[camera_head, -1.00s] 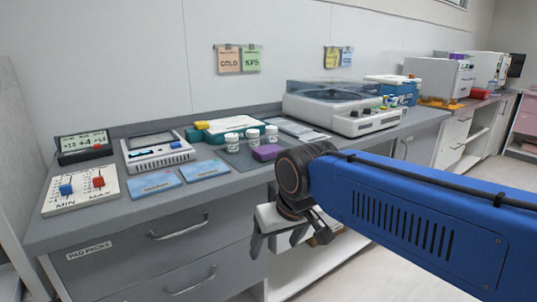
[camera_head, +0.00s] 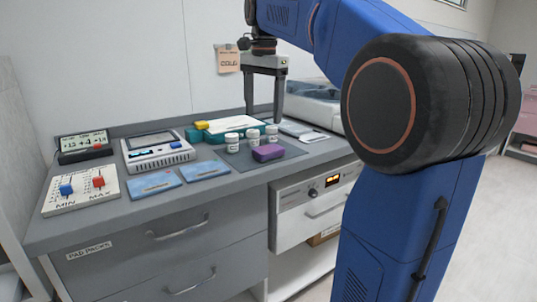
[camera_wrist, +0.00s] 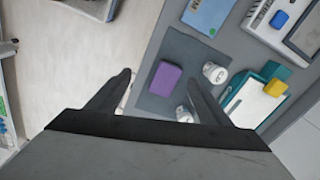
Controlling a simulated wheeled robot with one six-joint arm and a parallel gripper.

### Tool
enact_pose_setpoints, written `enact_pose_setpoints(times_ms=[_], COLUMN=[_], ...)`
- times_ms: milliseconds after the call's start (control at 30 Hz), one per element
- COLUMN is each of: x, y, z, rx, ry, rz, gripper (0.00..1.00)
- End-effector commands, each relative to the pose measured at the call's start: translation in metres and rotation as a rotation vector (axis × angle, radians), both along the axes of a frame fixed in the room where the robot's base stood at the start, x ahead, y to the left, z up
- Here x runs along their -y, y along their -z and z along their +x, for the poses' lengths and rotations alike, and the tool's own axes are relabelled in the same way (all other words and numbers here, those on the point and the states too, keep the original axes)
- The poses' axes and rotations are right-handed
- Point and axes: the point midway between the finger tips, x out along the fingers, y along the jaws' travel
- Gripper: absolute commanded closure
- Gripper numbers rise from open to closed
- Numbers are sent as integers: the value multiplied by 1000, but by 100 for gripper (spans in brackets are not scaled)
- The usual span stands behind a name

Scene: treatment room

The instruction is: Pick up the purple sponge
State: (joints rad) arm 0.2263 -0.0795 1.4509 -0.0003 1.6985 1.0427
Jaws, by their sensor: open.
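The purple sponge (camera_head: 268,153) lies on a dark grey mat (camera_head: 235,158) near the front edge of the counter, beside small white bottles (camera_head: 232,142). In the wrist view the sponge (camera_wrist: 165,78) lies below my gripper, between the two fingers in the picture and apart from them. My gripper (camera_head: 263,112) points down above the counter with its fingers apart and empty. Its fingers also show in the wrist view (camera_wrist: 162,76). One finger partly covers a white bottle (camera_wrist: 184,114) there.
Behind the mat is a teal tray (camera_head: 215,136) with a yellow block (camera_head: 202,125). Blue packs (camera_head: 205,170), a grey device (camera_head: 158,150) and a slider panel (camera_head: 81,189) stand to the left. A white machine (camera_head: 318,108) is at the right, partly hidden by my arm.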

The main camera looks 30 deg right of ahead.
Motion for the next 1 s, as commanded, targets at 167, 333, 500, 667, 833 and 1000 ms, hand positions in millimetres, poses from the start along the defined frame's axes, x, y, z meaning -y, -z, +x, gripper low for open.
enact_pose_setpoints(times_ms=[167,333,500,667,833,1000], x=[24,35,37,36,36,36], y=[-21,-30,-22,5,35,64], z=[31,43,44,44,44,44], rx=[-41,-63,-70,-70,-70,-70], ry=[167,250,270,269,268,267], rz=[17,25,26,26,26,26], gripper=[27,27,27,27,27,27])
